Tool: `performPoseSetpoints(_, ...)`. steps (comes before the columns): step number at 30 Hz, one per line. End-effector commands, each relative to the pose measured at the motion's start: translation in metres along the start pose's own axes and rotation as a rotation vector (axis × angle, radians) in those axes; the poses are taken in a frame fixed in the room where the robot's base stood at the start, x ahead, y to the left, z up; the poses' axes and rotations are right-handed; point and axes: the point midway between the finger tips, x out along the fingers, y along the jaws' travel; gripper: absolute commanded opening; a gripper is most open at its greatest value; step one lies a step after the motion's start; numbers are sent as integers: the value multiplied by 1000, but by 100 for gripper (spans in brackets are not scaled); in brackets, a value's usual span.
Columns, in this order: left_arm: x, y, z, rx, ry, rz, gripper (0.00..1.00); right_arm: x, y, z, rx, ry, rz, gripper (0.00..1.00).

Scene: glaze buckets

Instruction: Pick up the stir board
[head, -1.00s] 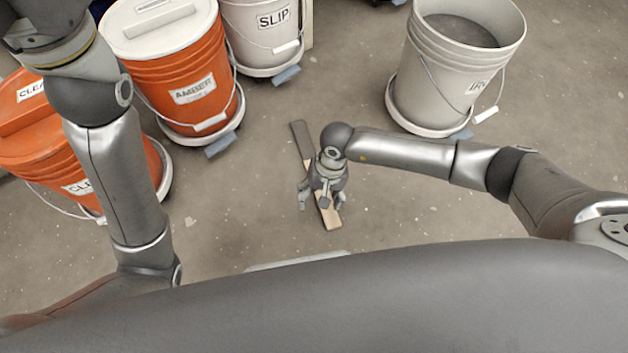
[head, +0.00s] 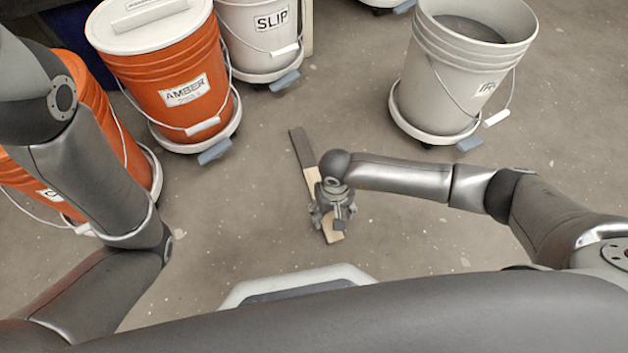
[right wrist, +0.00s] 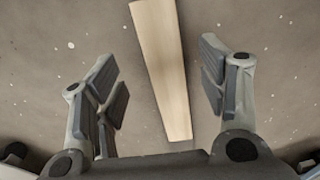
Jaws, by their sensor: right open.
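The stir board (head: 301,149) lies flat on the floor in the middle of the head view. Its far part is dark grey-brown and its near part is pale wood. My right gripper (head: 333,222) is directly over the pale part and hides some of it. In the right wrist view the pale part of the board (right wrist: 163,65) runs between the open fingers of the right gripper (right wrist: 165,85), with a gap on each side. The fingers hold nothing. My left arm comes in at the left of the head view, but its gripper is out of frame.
An orange AMBER bucket (head: 172,75) with a white lid, a white SLIP bucket (head: 262,40) and another orange bucket (head: 85,120) stand at the left on wheeled bases. An open grey-white bucket (head: 445,75) stands at upper right. The floor around the board is clear.

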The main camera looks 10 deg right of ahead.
Motion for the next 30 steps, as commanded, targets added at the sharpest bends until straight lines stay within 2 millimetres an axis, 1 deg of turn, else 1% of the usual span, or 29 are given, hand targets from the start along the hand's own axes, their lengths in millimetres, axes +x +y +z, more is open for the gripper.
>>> performPoseSetpoints(1,-6,2,-4,0,4,1,71,8,-1,1,0,-2,-1,66)
performPoseSetpoints(4,-12,4,-10,2,15,4,71,20,-2,2,0,-3,-2,66)
performPoseSetpoints(10,-33,8,-16,1,12,4,71,45,-3,3,2,-2,-2,66)
performPoseSetpoints(13,-36,9,-17,1,12,4,71,49,-3,3,2,-2,-1,66)
performPoseSetpoints(20,-34,8,-16,1,12,4,71,47,-3,3,1,-2,-1,66)
performPoseSetpoints(30,-34,8,-16,1,11,4,71,47,-2,3,1,-2,-1,22)
